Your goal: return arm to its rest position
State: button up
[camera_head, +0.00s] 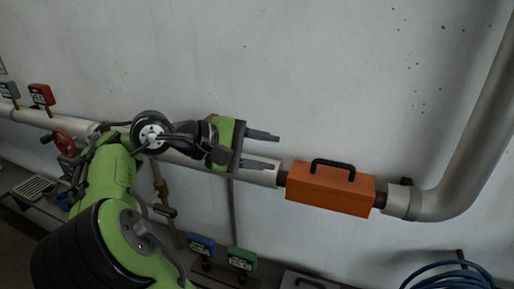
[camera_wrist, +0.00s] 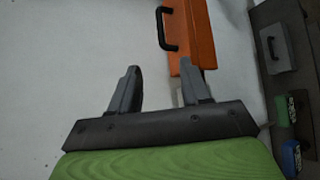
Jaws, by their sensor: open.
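My green arm reaches up from the lower left in the head view. My gripper (camera_head: 270,150) is open and empty, its two dark fingers pointing right. It is in front of the wall and close to the pipe, left of an orange box with a black handle (camera_head: 330,188). The fingers appear apart from the box. In the wrist view my gripper (camera_wrist: 158,85) shows its two spread fingers, with nothing between them. The orange box (camera_wrist: 200,35) lies beyond the right finger, which overlaps its near end in the picture.
A grey pipe (camera_head: 465,185) runs along the wall and bends upward at right. A red valve wheel (camera_head: 65,143) and a red tag (camera_head: 41,95) are at left. Blue (camera_head: 201,244) and green (camera_head: 241,260) tagged items sit low, near a blue coiled hose (camera_head: 447,275). The upper wall is clear.

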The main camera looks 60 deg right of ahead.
jog(key=shift+f, duration=0.1)
jog(key=w+f+n+t+y+b, duration=0.15)
jog(key=f+t, duration=0.25)
jog(key=f, duration=0.4)
jog(key=w+f+t+y+b, duration=0.2)
jog(key=f+t+y+b, duration=0.1)
jog(key=f, duration=0.5)
jog(key=s+a+f+t+y+b, duration=0.1)
jog(key=a+f+t+y, duration=0.1)
jog(key=a, duration=0.7)
jog(key=s+a+f+t+y+b, duration=0.1)
jog(key=s+a+f+t+y, duration=0.1)
jog(key=a, duration=0.7)
jog(key=s+a+f+t+y+b, duration=0.1)
jog(key=s+a+f+t+y, duration=0.1)
jog(key=a, duration=0.6)
jog(key=shift+s+a+f+n+t+b, duration=0.15)
jog(key=shift+a+f+n+t+b, duration=0.25)
jog(key=shift+f, duration=0.5)
jog(key=shift+o, duration=0.4)
